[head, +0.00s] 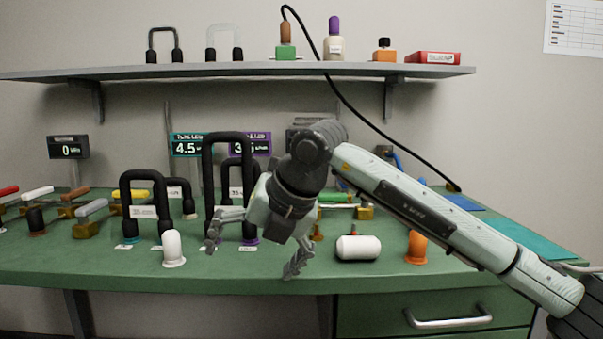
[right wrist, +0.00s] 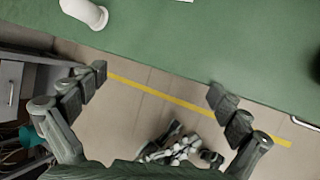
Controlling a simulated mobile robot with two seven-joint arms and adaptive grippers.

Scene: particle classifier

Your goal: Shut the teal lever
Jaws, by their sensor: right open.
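I cannot make out a clearly teal lever. A lever with a green handle (head: 337,198) and brass-coloured base shows behind my right arm, partly hidden. A teal-edged display (head: 188,146) reading 4.5 stands at the back of the bench. My right gripper (head: 253,257) is open and empty, in front of the tall black frame, with its fingers pointing down near the bench's front edge. In the right wrist view its spread fingertips (right wrist: 157,83) have floor between them, with the green bench top beyond. My left gripper is not in view.
Levers with grey (head: 93,207), brown (head: 75,195) and yellow (head: 130,195) handles stand at left. Black frames (head: 143,174) (head: 225,140), a white knob (head: 173,247), a white cylinder (head: 358,247) and an orange knob (head: 416,246) stand around the gripper. A shelf (head: 240,71) hangs above.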

